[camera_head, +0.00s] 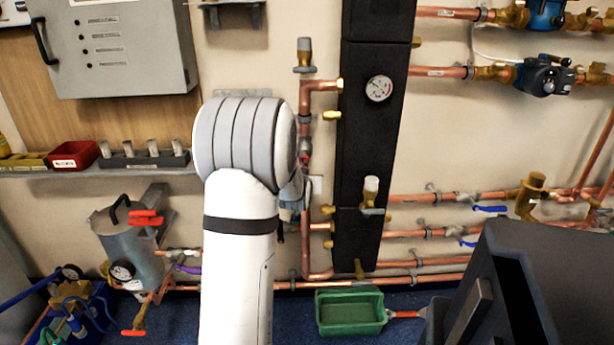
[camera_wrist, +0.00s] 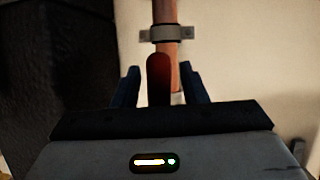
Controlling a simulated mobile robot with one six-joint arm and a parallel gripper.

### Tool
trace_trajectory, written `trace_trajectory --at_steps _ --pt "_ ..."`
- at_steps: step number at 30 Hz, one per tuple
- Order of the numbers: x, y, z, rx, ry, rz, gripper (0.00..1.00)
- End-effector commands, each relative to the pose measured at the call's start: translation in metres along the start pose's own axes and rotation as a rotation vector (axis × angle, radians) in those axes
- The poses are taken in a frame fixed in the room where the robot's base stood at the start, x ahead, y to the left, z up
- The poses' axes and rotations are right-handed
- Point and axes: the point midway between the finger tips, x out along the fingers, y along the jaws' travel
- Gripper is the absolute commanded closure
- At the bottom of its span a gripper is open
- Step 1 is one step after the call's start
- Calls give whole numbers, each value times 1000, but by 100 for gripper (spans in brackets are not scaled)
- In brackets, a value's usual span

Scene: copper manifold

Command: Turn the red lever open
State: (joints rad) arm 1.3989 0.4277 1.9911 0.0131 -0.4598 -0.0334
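The red lever (camera_wrist: 159,75) shows in the wrist view, lying upright in the picture in front of a vertical copper pipe (camera_wrist: 165,12) with a grey clamp (camera_wrist: 166,34). My gripper (camera_wrist: 160,82) has its two dark fingers apart, one on each side of the lever, with a narrow gap showing on both sides. The lever's lower end is hidden behind the gripper body. In the head view a small red part (camera_head: 305,158) shows on the vertical pipe beside my arm. My gripper there is mostly hidden by my wrist.
A black panel with a gauge (camera_head: 379,88) stands just right of the pipe. Other red handles (camera_head: 147,215) sit by a grey tank (camera_head: 128,245) at left. A green tray (camera_head: 350,312) lies on the floor. Copper pipes with blue handles (camera_head: 489,208) run at right.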

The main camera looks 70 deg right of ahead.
Motion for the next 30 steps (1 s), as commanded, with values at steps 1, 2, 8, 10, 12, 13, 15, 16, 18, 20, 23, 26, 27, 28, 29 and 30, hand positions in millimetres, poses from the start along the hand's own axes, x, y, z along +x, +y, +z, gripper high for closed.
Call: trace_trajectory --at_steps 1,2,8,10,12,13,15,16,18,20,23,26,27,28,29,30 --pt "0 0 0 1 0 1 61" --pt "0 0 0 1 -1 1 61" --pt "-6 1 -1 2 -1 1 61" --pt "-14 0 -2 2 0 1 61" --pt "-27 0 -3 2 1 1 61" --pt "-32 -1 -2 1 -1 1 61" --pt "-45 -1 -3 1 -1 1 61" --pt "-50 -2 -2 1 0 1 61" --pt "-60 -2 -2 1 0 1 61" --pt "-68 -3 -2 0 1 0 61" --pt "-75 -3 -1 0 -1 0 61" --pt "-78 -3 0 1 0 0 61" --pt "-78 -3 0 1 0 0 61" --pt "-78 -3 0 1 0 1 61" --pt "-78 -3 0 1 -1 1 61" --pt "-78 -3 0 1 0 1 61"
